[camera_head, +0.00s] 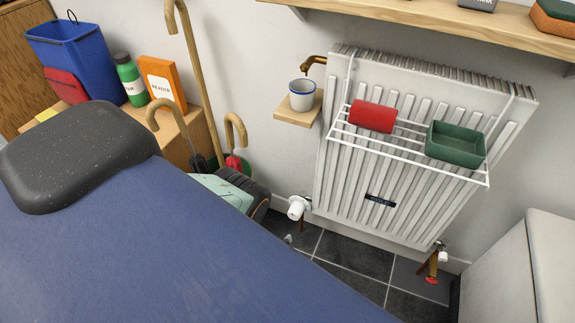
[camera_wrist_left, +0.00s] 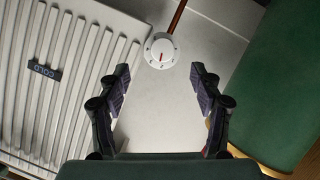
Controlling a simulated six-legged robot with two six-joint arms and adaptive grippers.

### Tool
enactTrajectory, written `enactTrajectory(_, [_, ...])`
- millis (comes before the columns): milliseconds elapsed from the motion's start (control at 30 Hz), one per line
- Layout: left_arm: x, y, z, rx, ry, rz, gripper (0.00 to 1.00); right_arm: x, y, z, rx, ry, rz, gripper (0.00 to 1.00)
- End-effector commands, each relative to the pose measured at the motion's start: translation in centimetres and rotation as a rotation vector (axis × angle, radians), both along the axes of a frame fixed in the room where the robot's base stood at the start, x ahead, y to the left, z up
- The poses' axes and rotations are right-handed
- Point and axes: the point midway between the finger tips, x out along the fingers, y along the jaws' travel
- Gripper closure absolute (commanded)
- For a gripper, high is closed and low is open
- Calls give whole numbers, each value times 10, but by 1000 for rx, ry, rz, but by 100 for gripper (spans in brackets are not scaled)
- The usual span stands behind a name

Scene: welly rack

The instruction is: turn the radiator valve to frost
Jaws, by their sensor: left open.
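The white radiator valve (camera_head: 296,207) sits at the lower left corner of the white radiator (camera_head: 384,180). In the left wrist view its round dial (camera_wrist_left: 159,51) faces me, with small dark marks round the rim and a short red mark; I cannot read the setting. My left gripper (camera_wrist_left: 160,77) is open and empty. Its two dark fingers stand either side of the line to the dial, apart from it, with the dial just beyond the fingertips. In the head view the gripper is mostly hidden behind the large blue form. My right gripper does not show.
A white rack on the radiator holds a red roll (camera_head: 373,116) and a green tray (camera_head: 456,144). A white mug (camera_head: 301,95) stands on a small shelf. Walking sticks (camera_head: 197,80) lean left of the valve. A green surface (camera_wrist_left: 289,85) borders the wrist view's right side.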

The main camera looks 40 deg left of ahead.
Motion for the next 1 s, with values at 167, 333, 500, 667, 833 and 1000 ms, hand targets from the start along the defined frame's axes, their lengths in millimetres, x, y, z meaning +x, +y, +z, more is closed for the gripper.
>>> enactTrajectory(167, [20,-5,3,160,2,-15,35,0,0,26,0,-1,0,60])
enactTrajectory(333, [52,2,0,343,23,-24,35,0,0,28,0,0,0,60])
enactTrajectory(500, [54,7,-7,421,64,-45,35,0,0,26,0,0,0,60])
enactTrajectory(667, [67,10,-13,426,61,-46,35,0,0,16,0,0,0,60])
enactTrajectory(833, [89,14,-24,425,61,-46,35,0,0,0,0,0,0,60])
enactTrajectory(1000, [108,18,-31,425,61,-46,35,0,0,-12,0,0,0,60])
